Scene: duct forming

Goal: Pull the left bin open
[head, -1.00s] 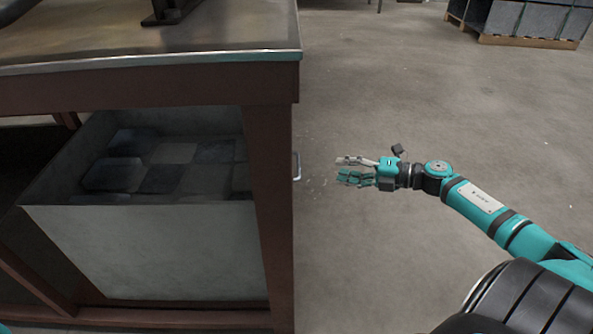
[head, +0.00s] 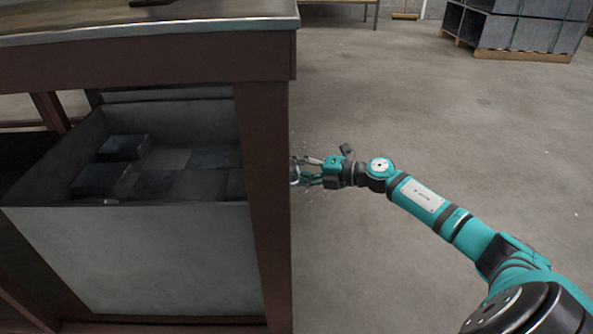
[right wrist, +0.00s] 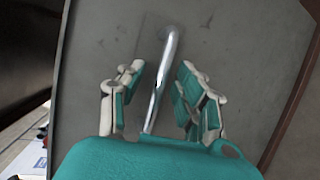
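The grey bin (head: 130,255) sits in the brown frame under the workbench, with dark square blocks (head: 125,147) inside it. Its metal handle (right wrist: 160,80) is on the bin's grey face in the right wrist view. In the head view the handle (head: 294,174) shows just past the brown post. My right gripper (head: 307,172) is at the handle. In the right wrist view its fingers (right wrist: 163,103) are spread on both sides of the handle, with gaps left and right of the bar. My left gripper is not in view.
The workbench top (head: 150,29) overhangs the bin, and a brown post (head: 264,200) stands at its right corner. The concrete floor (head: 430,130) to the right is clear. A pallet with grey stacked material (head: 515,30) stands far back.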

